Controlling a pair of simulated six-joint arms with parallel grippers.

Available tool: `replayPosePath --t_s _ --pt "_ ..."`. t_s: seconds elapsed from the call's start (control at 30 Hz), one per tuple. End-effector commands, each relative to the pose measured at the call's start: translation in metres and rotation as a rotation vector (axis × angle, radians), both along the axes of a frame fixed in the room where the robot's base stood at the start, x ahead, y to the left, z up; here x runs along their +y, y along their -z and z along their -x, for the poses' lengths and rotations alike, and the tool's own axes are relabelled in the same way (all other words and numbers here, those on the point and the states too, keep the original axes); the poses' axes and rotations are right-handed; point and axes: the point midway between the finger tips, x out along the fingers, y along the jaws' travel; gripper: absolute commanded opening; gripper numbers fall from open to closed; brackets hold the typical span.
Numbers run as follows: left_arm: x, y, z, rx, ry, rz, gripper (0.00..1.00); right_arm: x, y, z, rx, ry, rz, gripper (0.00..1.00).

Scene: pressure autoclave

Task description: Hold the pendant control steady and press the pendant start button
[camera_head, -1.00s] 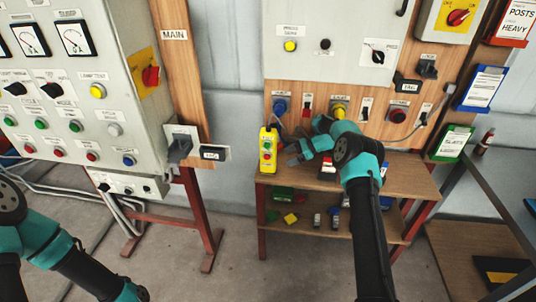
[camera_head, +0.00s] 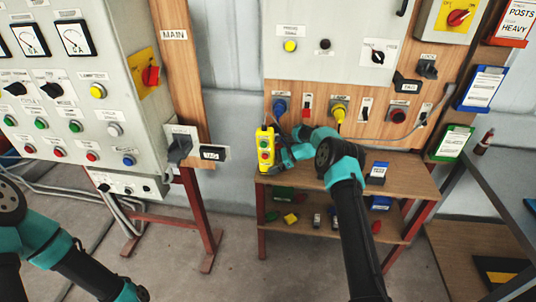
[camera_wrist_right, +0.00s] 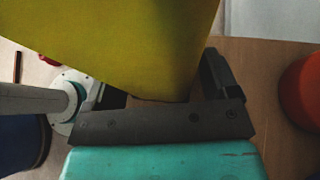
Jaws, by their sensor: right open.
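The yellow pendant control (camera_head: 260,139) stands upright at the left end of the wooden shelf, with a green and a red button on its front. My right gripper (camera_head: 277,153) is open at its right side. In the right wrist view the pendant's yellow body (camera_wrist_right: 130,40) fills the upper middle, between the fingers of the open gripper (camera_wrist_right: 162,82). I cannot tell whether the fingers touch it. Its buttons do not show in that view. My left arm enters at the lower left, and its gripper is out of view.
Several small items lie on the lower shelf. The grey control cabinet (camera_head: 120,75) stands left, with open floor between.

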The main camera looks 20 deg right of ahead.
Motion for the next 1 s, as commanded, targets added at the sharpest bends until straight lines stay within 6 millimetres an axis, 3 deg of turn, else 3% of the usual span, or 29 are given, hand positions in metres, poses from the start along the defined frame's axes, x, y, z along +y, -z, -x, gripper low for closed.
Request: replayPosePath --t_s 0.4,0.77,1.0 --pt "0.0000 0.0000 0.0000 0.000 0.000 0.000 0.43 0.0058 0.0036 -0.0016 0.000 -0.001 0.000 0.81" --pt "0.0000 0.0000 0.0000 0.000 0.000 0.000 0.43 0.0056 0.0033 -0.0016 0.000 -0.001 0.000 0.50" --pt "0.0000 0.0000 0.0000 0.000 0.000 0.000 0.22 0.0056 0.0032 -0.0016 0.000 0.000 0.000 0.51"
